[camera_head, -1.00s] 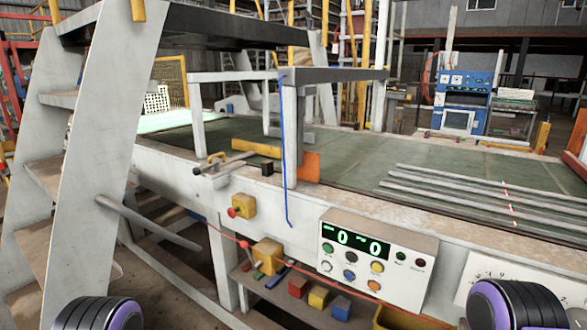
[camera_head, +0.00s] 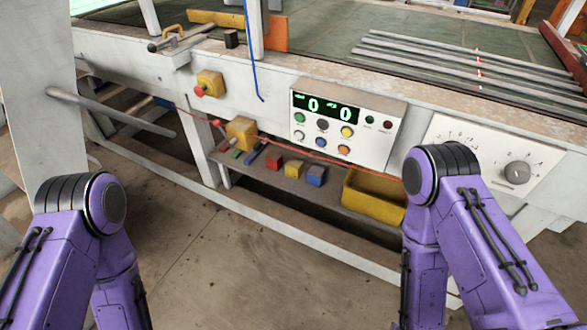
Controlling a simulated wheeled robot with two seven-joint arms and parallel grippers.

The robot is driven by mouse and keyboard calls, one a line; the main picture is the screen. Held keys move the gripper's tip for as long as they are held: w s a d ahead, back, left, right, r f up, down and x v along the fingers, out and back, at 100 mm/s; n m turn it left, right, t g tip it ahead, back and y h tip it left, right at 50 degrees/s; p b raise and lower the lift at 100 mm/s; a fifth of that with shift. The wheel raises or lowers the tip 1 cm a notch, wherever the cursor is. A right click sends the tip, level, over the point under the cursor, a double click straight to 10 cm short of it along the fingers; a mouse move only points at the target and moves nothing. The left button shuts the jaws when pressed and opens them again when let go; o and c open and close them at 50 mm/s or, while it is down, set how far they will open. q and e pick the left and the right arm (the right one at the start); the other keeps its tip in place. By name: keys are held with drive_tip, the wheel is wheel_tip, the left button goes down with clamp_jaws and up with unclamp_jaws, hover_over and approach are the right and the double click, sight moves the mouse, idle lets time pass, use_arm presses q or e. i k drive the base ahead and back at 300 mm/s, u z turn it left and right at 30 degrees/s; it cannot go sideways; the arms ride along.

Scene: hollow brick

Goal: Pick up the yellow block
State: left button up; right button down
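A small yellow block (camera_head: 293,170) rests on the low shelf under the machine's control panel. A red block (camera_head: 273,161) is on its left and a blue block (camera_head: 316,176) is on its right. A larger yellow box-like piece (camera_head: 241,132) is at the shelf's left end, behind a red cable. My purple arms show at the lower left and lower right of the head view, well in front of the shelf. Both grippers are out of the picture.
The shelf (camera_head: 335,190) also holds a yellow bin (camera_head: 373,197) at right and small green and blue pieces at left. The control panel (camera_head: 343,128) overhangs the shelf. A grey bar (camera_head: 120,112) juts out at left. The floor (camera_head: 250,260) in front is clear.

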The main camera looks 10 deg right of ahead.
sight(294, 168)
drive_tip(key=u, duration=0.5)
drive_tip(key=k, duration=0.55)
drive_tip(key=u, duration=0.55)
drive_tip(key=i, duration=0.9)
drive_tip(key=z, duration=1.2)
drive_tip(key=i, duration=0.75)
drive_tip(key=z, duration=0.9)
